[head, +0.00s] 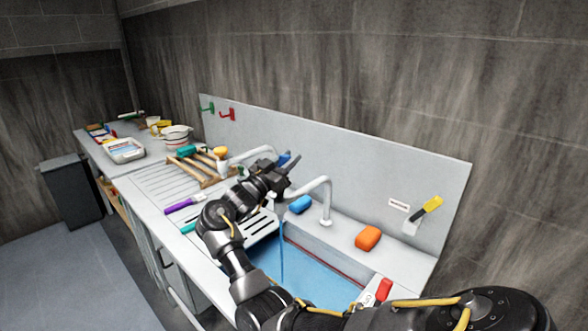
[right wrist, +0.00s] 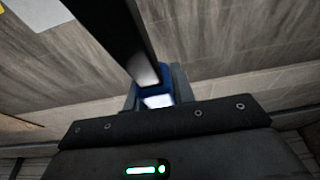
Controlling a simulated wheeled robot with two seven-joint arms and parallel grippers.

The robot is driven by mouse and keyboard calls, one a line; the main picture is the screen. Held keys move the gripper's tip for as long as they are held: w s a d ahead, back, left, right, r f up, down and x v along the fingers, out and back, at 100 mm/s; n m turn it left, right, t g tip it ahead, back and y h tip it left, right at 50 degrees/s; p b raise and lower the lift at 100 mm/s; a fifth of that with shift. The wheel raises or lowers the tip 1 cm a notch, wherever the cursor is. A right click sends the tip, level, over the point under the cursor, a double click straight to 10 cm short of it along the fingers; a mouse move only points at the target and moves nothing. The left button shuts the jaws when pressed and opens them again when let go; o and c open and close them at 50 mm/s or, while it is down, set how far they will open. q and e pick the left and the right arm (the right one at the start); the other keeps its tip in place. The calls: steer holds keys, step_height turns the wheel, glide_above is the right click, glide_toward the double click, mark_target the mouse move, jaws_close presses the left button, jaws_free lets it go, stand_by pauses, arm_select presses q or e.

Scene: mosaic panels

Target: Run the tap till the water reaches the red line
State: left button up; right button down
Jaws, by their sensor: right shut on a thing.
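The sink basin (head: 350,279) holds blue water (head: 305,277). A thin blue stream (head: 282,250) falls into it from the white curved tap spout (head: 326,192). A red line (head: 322,262) runs along the basin's back wall near the water's edge; the exact gap is too small to tell. My right gripper (head: 287,169) is above the sink's back left side, at the blue tap handle (head: 285,158). In the right wrist view it is shut on this blue handle (right wrist: 154,88), which is partly hidden by a finger. My left gripper is out of view.
An orange sponge (head: 368,238) and a blue sponge (head: 300,204) lie on the back ledge. A wooden rack (head: 190,170) and a purple-handled tool (head: 183,205) are on the drainer at left. A yellow-handled tool (head: 428,208) hangs on the splashback. A dark bin (head: 70,190) stands at far left.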

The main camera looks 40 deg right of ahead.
steer(key=shift+a+h, duration=0.35)
steer(key=shift+h, duration=0.05)
steer(key=shift+a+r, duration=0.15)
steer(key=shift+r, duration=0.05)
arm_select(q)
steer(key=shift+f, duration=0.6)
arm_select(e)
steer(key=c, duration=1.2)
jaws_free()
steer(key=shift+o, duration=0.2)
steer(key=shift+a+f, duration=0.1)
arm_select(q)
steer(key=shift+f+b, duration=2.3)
steer(key=shift+b, duration=0.2)
arm_select(e)
steer(key=v, duration=1)
steer(key=shift+a+f, duration=0.2)
steer(key=shift+a, duration=0.05)
